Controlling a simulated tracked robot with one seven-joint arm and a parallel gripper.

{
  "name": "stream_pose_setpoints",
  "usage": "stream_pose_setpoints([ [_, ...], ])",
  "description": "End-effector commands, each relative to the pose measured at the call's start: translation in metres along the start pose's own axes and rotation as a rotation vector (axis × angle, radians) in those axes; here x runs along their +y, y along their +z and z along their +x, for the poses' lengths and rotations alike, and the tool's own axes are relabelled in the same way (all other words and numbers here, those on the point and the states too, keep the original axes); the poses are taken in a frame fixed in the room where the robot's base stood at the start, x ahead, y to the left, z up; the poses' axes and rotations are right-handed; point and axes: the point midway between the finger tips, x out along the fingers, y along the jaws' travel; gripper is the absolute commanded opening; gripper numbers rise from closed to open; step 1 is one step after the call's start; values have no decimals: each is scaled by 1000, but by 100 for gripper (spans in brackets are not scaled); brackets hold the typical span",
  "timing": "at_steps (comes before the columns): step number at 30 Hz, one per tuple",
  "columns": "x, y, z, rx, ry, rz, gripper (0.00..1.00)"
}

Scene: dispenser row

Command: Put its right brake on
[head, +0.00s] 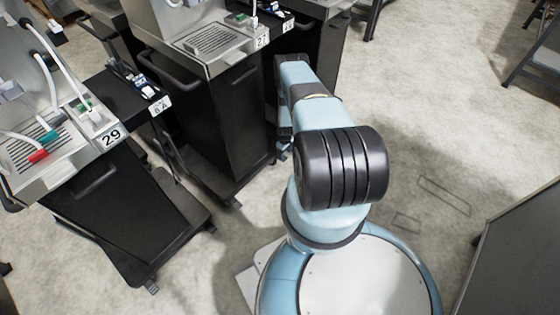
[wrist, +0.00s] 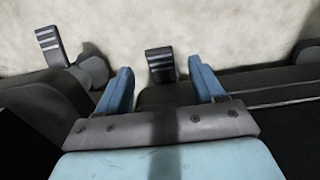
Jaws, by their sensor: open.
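In the wrist view my gripper (wrist: 160,68) is open, with its two blue fingers apart. A dark brake pedal (wrist: 160,60) with pale stripes shows between the fingertips, beyond a black base bar. I cannot tell whether the gripper touches it. A second striped pedal (wrist: 51,46) stands to the left beside a dark caster (wrist: 91,69), outside the fingers. In the head view my arm reaches down at the right side of the middle black cart (head: 226,125), and hides most of the gripper. Whether either pedal is up or pressed is unclear.
A cart labelled 29 (head: 110,215) stands at the left, with its caster feet sticking out onto the floor. A narrow black unit (head: 125,95) stands between the carts. The floor (head: 440,130) to the right is open, with a grey panel (head: 515,255) at the lower right.

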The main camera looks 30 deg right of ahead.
Motion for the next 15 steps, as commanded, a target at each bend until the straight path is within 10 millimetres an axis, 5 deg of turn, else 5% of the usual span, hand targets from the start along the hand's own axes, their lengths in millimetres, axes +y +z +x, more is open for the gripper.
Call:
stream_pose_setpoints([
  [15, 0, 0, 51, 0, 0, 0, 68],
])
